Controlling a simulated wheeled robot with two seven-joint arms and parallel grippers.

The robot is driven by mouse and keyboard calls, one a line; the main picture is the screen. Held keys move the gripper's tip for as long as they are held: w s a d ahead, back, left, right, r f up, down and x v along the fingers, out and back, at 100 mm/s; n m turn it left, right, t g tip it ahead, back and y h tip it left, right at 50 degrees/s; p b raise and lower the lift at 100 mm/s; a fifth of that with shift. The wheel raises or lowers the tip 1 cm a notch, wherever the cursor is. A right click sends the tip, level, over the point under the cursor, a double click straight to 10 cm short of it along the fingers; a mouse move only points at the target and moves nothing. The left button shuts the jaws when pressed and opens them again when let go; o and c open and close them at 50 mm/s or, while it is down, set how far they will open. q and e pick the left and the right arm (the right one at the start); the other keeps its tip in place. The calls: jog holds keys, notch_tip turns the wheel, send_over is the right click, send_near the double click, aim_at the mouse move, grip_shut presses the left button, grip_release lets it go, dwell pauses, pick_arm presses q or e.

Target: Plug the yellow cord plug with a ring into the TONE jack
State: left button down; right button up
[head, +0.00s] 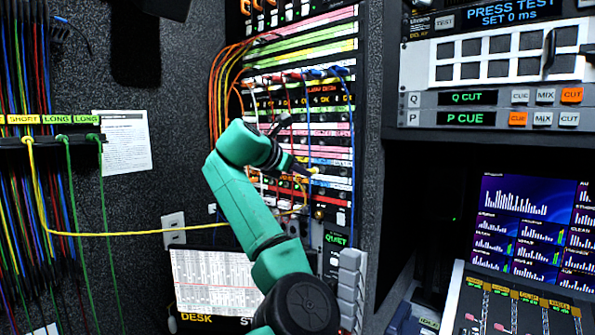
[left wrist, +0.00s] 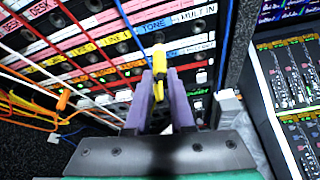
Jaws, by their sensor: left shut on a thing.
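My left gripper (head: 300,168) is at the patch panel, its arm rising from the bottom of the head view. In the left wrist view its two purple fingers (left wrist: 160,92) are shut on the yellow plug (left wrist: 158,62). The yellow plug also shows at the fingertips in the head view (head: 314,171). It points at the panel, just below the TONE label (left wrist: 152,27). A jack row runs under that label. I cannot tell whether the plug's tip touches a jack or is apart from it. My right gripper is not in view.
The patch panel (head: 320,122) carries several orange, red and blue cords near the gripper. The yellow cord (head: 130,234) runs from the cord hanger (head: 50,138) at left to the panel. A console with faders (head: 505,305) stands at right.

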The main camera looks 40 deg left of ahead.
pick_arm(q)
jog(key=shift+w+p, duration=0.55)
jog(key=shift+w, duration=0.6)
jog(key=c, duration=0.7)
grip_release()
jog(key=b+v, duration=0.6)
jog(key=v, duration=0.8)
jog(key=shift+s, duration=0.2)
jog(key=shift+r, duration=0.1)
